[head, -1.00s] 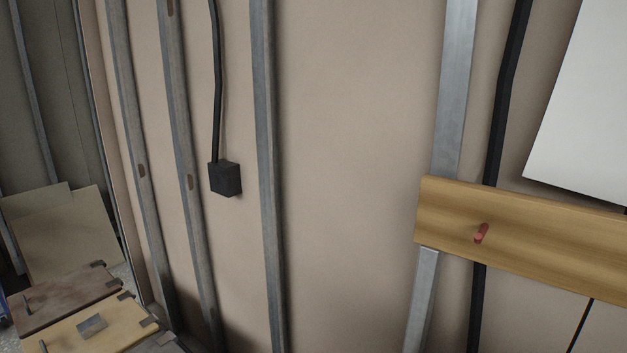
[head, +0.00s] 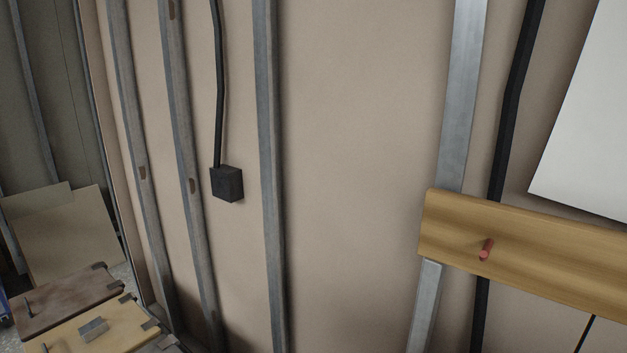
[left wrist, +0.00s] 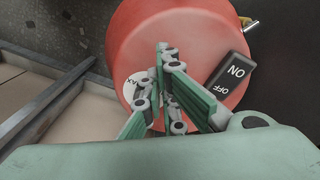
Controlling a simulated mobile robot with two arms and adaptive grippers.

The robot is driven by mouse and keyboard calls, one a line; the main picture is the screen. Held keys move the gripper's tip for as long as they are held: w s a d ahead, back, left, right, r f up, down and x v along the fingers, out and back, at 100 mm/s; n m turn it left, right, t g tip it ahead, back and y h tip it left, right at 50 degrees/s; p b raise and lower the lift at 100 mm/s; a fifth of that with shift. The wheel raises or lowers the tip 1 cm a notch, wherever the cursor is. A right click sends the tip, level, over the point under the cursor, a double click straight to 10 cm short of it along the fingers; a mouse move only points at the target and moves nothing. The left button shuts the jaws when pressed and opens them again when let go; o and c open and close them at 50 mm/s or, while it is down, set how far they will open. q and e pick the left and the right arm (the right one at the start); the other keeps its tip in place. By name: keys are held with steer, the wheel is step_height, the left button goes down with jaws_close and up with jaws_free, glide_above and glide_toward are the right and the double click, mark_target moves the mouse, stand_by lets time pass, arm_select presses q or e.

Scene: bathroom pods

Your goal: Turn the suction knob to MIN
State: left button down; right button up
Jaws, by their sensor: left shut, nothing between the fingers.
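In the left wrist view a red rounded machine body (left wrist: 185,25) fills the top middle. A small white round dial face (left wrist: 138,88) on it shows letters that read as MAX, upside down. My left gripper (left wrist: 163,52) is shut and empty, with its fingers in front of the red body, right beside the dial. The fingers hide part of the dial, so the knob's pointer and setting cannot be made out. I cannot tell whether the fingertips touch it. A black ON/OFF rocker switch (left wrist: 230,82) sits right of the fingers. My right gripper is in neither view.
The head view shows a beige wall with metal studs (head: 268,180), a black box (head: 227,184) on a cable, and a wooden board (head: 540,255) with a red peg (head: 486,250). Boards (head: 65,300) lie at lower left. Dark floor (left wrist: 65,25) shows beside the red body.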

arm_select(q)
steer(key=r+p, duration=0.2)
steer(key=r, duration=0.1)
steer(key=r+p, duration=0.2)
steer(key=shift+w+d+r, duration=0.15)
steer(key=shift+w+d, duration=0.1)
steer(key=shift+d, duration=0.1)
